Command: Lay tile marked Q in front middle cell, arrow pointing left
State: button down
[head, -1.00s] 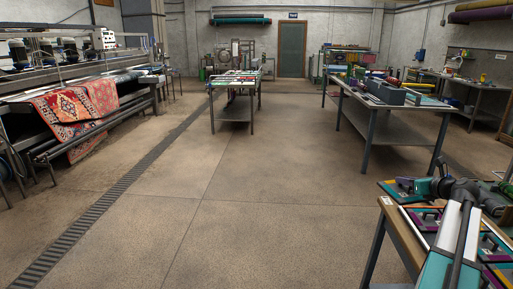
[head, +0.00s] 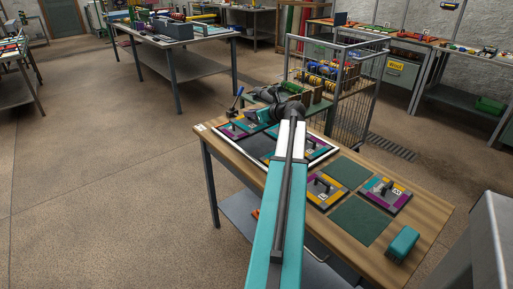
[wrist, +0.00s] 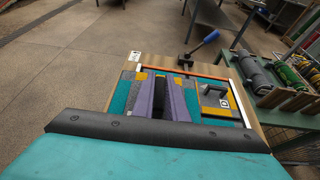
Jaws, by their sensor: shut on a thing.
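My gripper (wrist: 162,98) is shut on the dark handle of a patterned tile (wrist: 123,96), low over the tray at the table's far left end. The fingers hide most of this tile, so its letter and arrow cannot be read, and I cannot tell whether it touches the tray. Right beside it is another tile (wrist: 215,100) with a grey handle and a letter label too small to be sure of. In the head view my arm covers much of the white-edged tray (head: 334,151). A tile with a handle (head: 232,130) shows at its left and another (head: 312,150) at its right.
Nearer on the wooden table (head: 428,218) lie two labelled tiles (head: 325,191) (head: 385,195) and two bare green patches (head: 343,172) (head: 360,220). A teal brush (head: 403,245) stands at the near end. A wire cage (head: 345,95) stands behind.

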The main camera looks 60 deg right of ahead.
jog(key=shift+s+d+f, duration=0.2)
jog(key=shift+s+d, duration=0.15)
jog(key=shift+s, duration=0.2)
jog(key=shift+s+d+f, duration=0.2)
jog(key=shift+s+d, duration=0.15)
jog(key=shift+s, duration=0.2)
jog(key=shift+f, duration=0.1)
jog(key=shift+f, duration=3)
jog(key=shift+f, duration=1.85)
jog(key=shift+f, duration=0.15)
jog(key=c, duration=1.8)
grip_release()
jog(key=shift+o, duration=0.2)
